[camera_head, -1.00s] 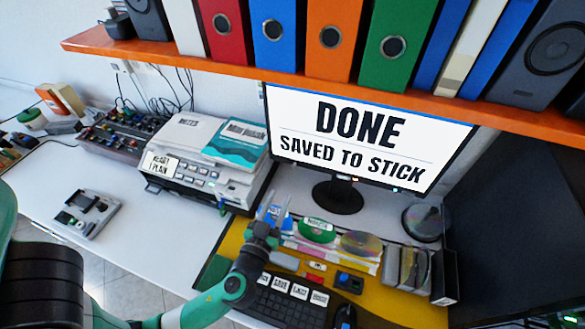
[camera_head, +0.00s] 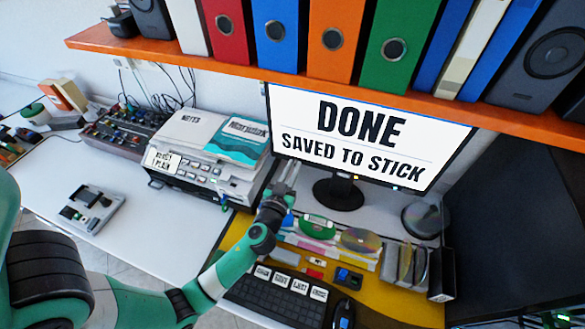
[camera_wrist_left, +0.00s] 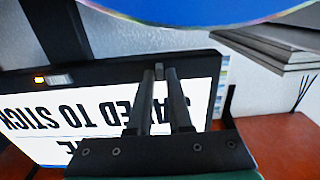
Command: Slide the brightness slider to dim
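The monitor (camera_head: 440,172) stands on the desk with its screen lit. My left gripper (camera_head: 288,174) is just below and in front of its lower left corner, fingers pointing up. In the left wrist view my two fingers (camera_wrist_left: 159,75) stand a narrow gap apart across the monitor's bezel. A small grey knob (camera_wrist_left: 159,71) shows between their tips on that bezel. It may be the brightness slider; I cannot tell whether the fingers touch it. An orange light (camera_wrist_left: 39,79) and a pale piece (camera_wrist_left: 60,79) sit further along the bezel. My right gripper is out of view.
An orange shelf (camera_head: 240,73) with binders runs above the monitor. A printer (camera_head: 185,160) stands left of my gripper. Discs, a keyboard (camera_head: 275,300) and a rack of cases lie below and right.

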